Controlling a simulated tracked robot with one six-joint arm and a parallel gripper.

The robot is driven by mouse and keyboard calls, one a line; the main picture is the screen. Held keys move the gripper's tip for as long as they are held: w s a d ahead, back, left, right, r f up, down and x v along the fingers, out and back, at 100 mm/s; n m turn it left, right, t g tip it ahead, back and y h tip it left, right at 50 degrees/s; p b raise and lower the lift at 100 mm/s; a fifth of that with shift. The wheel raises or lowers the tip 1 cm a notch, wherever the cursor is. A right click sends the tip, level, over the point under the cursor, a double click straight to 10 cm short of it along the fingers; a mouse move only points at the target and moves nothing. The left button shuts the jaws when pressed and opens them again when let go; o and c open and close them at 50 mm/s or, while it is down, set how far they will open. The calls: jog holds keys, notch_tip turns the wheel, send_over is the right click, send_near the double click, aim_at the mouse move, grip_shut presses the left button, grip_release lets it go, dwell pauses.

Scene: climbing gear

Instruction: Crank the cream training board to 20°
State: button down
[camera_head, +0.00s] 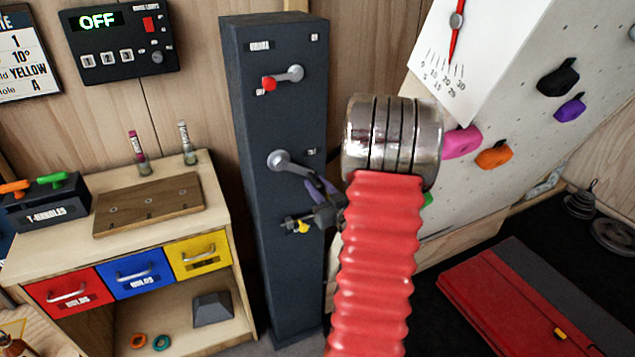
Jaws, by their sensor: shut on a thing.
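The cream training board (590,120) leans at the right with coloured holds on it. A white angle scale (475,60) is at its upper edge, and its red pointer (454,42) points down close to the 20 mark; I cannot read it exactly. The grey crank (284,161) sits midway up the dark column (287,255), its arm running down to the right. My gripper (313,193) is shut on the crank's outer end at the column's right side. The crank's grip is mostly hidden by the gripper and by my red-sleeved arm.
A lever with a red knob (269,83) is higher on the column. A wooden cabinet (190,255) with coloured drawers stands at left. A red case (500,310) lies on the dark floor at right, near weight plates (613,236). A control box (118,45) reads OFF.

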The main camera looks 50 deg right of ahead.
jog(key=c, duration=1.5)
grip_release()
jog(key=shift+r, duration=0.3)
jog(key=shift+d, duration=0.1)
jog(key=shift+s, duration=0.1)
jog(key=v, duration=1.3)
jog(key=shift+s+f, duration=0.15)
jog(key=shift+s, duration=0.1)
